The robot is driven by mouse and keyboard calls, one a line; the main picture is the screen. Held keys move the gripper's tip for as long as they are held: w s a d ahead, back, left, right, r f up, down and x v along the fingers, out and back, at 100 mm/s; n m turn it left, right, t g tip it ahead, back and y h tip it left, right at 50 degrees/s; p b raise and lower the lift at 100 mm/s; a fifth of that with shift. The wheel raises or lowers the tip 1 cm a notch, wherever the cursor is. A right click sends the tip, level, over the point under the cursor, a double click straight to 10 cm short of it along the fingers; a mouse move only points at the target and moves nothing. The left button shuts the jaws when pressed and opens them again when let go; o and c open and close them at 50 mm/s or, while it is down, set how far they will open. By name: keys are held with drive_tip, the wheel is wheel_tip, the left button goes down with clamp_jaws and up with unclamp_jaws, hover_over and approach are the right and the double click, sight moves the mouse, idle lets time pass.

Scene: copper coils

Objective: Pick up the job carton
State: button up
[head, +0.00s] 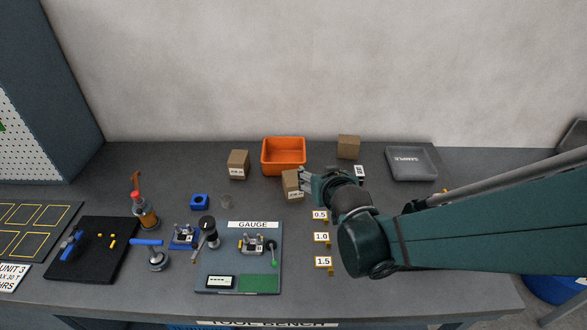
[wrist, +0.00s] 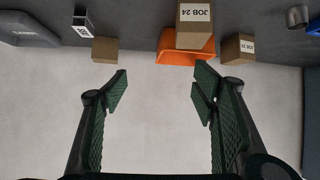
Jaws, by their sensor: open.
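A brown carton (head: 292,183) with a white label stands in front of the orange bin in the head view. In the wrist view this carton (wrist: 196,37) reads "JOB 24" and is at the top, beyond the fingertips. A second labelled carton (head: 238,165) stands left of the bin; in the wrist view it (wrist: 238,48) is right of the bin, its label too small to read surely. My gripper (head: 307,184) is just right of the nearer carton in the head view. In the wrist view my gripper (wrist: 160,84) is open, with nothing between its fingers.
The orange bin (head: 284,141) stands behind the nearer carton. A carton with no visible label (head: 348,140) and a small white tag (head: 360,171) are to the right. A grey SAMPLE tray (head: 411,150) is farther right. The gauge board (head: 210,270) and tools occupy the front left.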

drive_tip(key=t+y+b, duration=0.1)
drive_tip(key=t+b, duration=0.1)
drive_tip(key=b, duration=0.1)
approach(293, 178)
drive_tip(key=shift+w+a+f+n, duration=0.1)
drive_tip(key=shift+w+f+n, duration=0.1)
drive_tip(key=shift+w, duration=0.4)
drive_tip(key=shift+w+a+f+n, duration=0.1)
drive_tip(key=shift+w+f+n, duration=0.1)
drive_tip(key=shift+w, duration=0.4)
drive_tip(key=shift+g, duration=0.3)
drive_tip(key=shift+b+x, duration=0.35)
drive_tip(key=shift+x, duration=0.9)
drive_tip(key=shift+b+x, duration=0.75)
drive_tip(key=shift+x, duration=1.85)
drive_tip(key=shift+r, duration=0.1)
drive_tip(key=c, duration=1.1)
drive_tip(key=shift+r, duration=0.1)
